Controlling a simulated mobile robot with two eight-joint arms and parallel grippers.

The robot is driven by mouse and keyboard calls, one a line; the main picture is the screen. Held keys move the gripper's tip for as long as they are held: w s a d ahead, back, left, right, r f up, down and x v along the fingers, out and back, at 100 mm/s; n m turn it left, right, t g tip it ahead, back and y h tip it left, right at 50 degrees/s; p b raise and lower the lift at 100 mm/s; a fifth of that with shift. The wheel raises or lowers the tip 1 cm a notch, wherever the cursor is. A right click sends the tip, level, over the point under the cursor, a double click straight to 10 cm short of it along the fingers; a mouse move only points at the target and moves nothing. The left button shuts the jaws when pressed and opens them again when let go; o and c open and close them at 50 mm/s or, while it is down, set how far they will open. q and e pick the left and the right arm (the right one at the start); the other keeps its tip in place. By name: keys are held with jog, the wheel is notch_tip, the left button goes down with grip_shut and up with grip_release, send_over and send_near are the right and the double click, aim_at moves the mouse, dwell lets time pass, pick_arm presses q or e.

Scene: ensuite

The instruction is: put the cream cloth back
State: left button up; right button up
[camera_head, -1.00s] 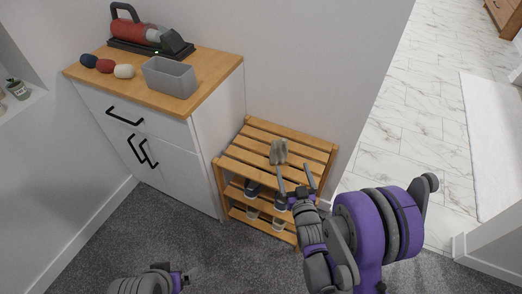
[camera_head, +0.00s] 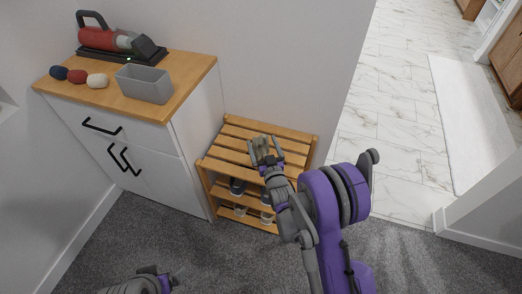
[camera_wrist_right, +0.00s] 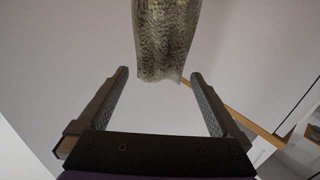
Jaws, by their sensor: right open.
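A small off-white roll (camera_head: 97,80) lies on the cabinet. My left gripper (camera_head: 174,277) is low at the bottom edge, its fingers barely visible.
The cabinet top (camera_head: 190,75) holds a navy roll (camera_head: 58,72), a red roll (camera_head: 77,76), an open grey bin (camera_head: 145,84) and a red handheld vacuum (camera_head: 115,40). Carpet in front is clear; a wall stands behind the rack.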

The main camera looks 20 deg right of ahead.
jog(key=shift+w, duration=0.35)
grip_shut()
dwell(0.3)
